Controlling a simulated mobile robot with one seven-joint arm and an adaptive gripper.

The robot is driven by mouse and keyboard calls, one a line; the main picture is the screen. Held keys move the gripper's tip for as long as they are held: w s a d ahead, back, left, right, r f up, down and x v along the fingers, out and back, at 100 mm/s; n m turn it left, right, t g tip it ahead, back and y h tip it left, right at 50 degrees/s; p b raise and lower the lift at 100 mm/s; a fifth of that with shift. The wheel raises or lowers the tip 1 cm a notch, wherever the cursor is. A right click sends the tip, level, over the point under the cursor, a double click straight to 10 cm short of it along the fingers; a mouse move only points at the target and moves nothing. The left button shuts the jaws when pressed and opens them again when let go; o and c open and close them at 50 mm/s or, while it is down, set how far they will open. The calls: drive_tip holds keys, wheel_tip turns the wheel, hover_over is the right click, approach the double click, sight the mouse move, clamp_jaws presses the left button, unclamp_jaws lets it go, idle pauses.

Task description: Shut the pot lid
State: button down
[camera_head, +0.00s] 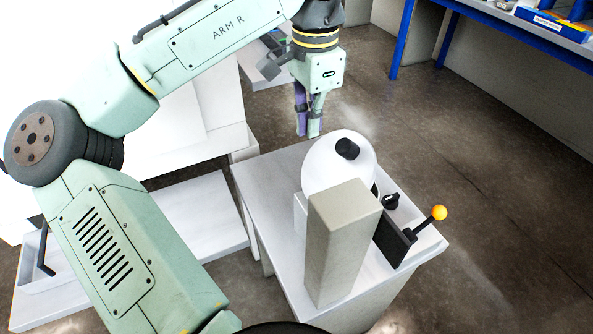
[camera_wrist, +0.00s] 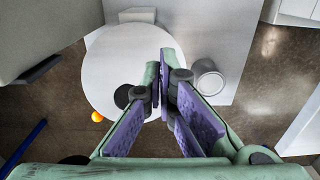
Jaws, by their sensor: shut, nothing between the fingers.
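The pot lid (camera_head: 325,165) is a round white disc with a black knob (camera_head: 347,149), on a white bench in the head view. It shows as a large pale disc in the wrist view (camera_wrist: 105,75), with its knob (camera_wrist: 122,97) left of my fingers. I cannot tell how far the lid is open, and the pot body is hidden. My gripper (camera_head: 308,134) points down just beyond the lid and to its left in the head view. Its purple-padded fingers (camera_wrist: 165,60) are shut and empty, overlapping the disc's right side in the wrist view. Contact with the lid is not visible.
A beige upright block (camera_head: 343,235) stands in front of the lid. A lever with an orange ball (camera_head: 438,213) and a black dial (camera_head: 390,201) are at right. A grey cylinder (camera_wrist: 208,80) stands right of the fingers. The white bench top (camera_head: 270,190) is bare at left.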

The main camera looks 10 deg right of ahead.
drive_tip(key=shift+w+d+r+p, duration=0.15)
drive_tip(key=shift+w+d, duration=0.1)
drive_tip(key=shift+d, duration=0.45)
drive_tip(key=shift+w+d+r+p, duration=0.1)
drive_tip(key=shift+w+d+p, duration=0.1)
drive_tip(key=shift+d, duration=0.5)
drive_tip(key=shift+r, duration=0.1)
wheel_tip(320, 180, up, 8)
idle(0.5)
idle(0.4)
